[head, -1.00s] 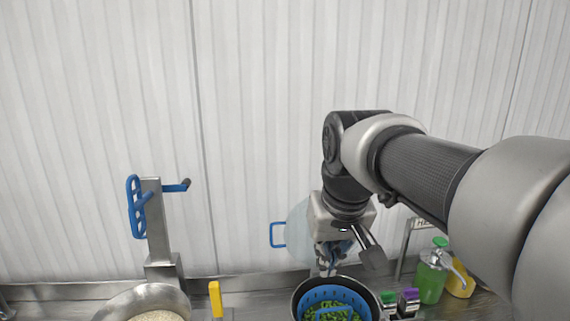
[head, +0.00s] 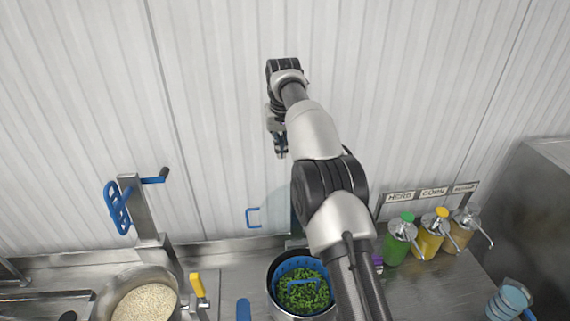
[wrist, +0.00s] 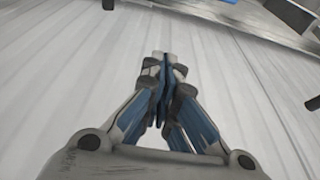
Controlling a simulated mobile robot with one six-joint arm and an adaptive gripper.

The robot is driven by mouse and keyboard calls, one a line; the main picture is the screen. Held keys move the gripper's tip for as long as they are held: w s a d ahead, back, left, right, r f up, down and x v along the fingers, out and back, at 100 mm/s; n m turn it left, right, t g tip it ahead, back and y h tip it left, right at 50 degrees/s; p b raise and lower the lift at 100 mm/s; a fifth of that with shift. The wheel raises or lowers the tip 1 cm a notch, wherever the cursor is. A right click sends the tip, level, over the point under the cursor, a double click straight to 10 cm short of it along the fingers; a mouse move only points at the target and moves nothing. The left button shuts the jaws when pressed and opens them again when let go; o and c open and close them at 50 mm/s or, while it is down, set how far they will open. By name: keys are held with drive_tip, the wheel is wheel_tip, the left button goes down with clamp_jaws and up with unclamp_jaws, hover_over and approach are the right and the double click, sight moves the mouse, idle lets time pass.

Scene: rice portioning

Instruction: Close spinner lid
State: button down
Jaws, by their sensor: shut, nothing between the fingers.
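The spinner is a round metal pot (head: 275,300) at the lower middle of the head view. A blue basket (head: 291,264) with chopped greens sits in it, and its top is uncovered. The pale translucent lid (head: 277,212) stands raised behind the pot, with a blue loop handle (head: 253,217) on its left side; my arm hides its right part. My gripper (head: 281,153) is high in front of the white wall, above the lid and apart from it. In the wrist view, its blue-padded fingers (wrist: 164,62) meet at the tips with nothing between them.
A pan of rice (head: 145,303) stands at the lower left, by a metal post (head: 143,210) with a blue crank wheel. A yellow handle (head: 197,285) stands between pan and spinner. Green (head: 396,247) and yellow (head: 428,243) pump bottles are at the right.

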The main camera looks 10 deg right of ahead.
drive_tip(key=x, duration=1)
drive_tip(key=s, duration=0.1)
drive_tip(key=s+b, duration=0.2)
drive_tip(key=s, duration=0.1)
drive_tip(key=shift+r, duration=0.25)
drive_tip(key=shift+s+f+b, duration=0.1)
drive_tip(key=shift+b, duration=0.35)
